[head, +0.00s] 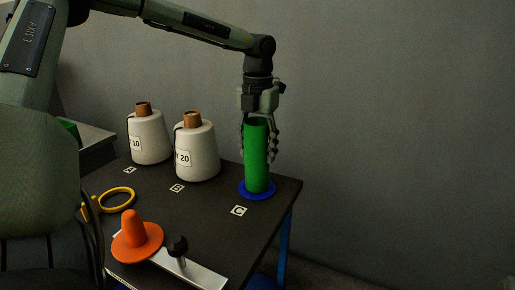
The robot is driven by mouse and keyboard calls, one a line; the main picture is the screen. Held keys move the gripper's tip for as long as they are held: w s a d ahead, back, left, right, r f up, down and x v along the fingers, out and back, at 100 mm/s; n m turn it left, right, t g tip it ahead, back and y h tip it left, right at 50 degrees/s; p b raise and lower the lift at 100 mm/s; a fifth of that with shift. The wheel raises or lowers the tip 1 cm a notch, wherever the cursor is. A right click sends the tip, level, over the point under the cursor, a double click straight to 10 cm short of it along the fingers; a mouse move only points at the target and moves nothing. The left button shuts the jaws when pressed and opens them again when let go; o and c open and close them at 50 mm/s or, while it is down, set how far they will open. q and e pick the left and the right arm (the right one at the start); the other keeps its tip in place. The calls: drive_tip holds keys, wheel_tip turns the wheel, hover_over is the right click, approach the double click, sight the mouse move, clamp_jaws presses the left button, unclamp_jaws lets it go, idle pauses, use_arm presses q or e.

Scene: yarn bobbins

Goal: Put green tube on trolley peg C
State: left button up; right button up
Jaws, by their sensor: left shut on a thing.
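A green tube (256,158) stands upright at the blue base (257,191) next to the C label (239,211), at the right of the dark trolley top (215,222). No bare peg shows there; the tube hides whatever is inside it. My left gripper (259,132) points down from above and is shut on the upper part of the tube. I cannot tell whether the tube's lower end touches the base. My right gripper is not in view.
Two white yarn cones (150,138) and (197,150) stand by labels A and B, left of the tube. A grey wall is behind.

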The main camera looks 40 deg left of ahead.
use_arm(q)
drive_tip(key=shift+f, duration=0.15)
drive_tip(key=o, duration=1.2)
wheel_tip(320, 180, up, 12)
drive_tip(key=shift+r, duration=0.1)
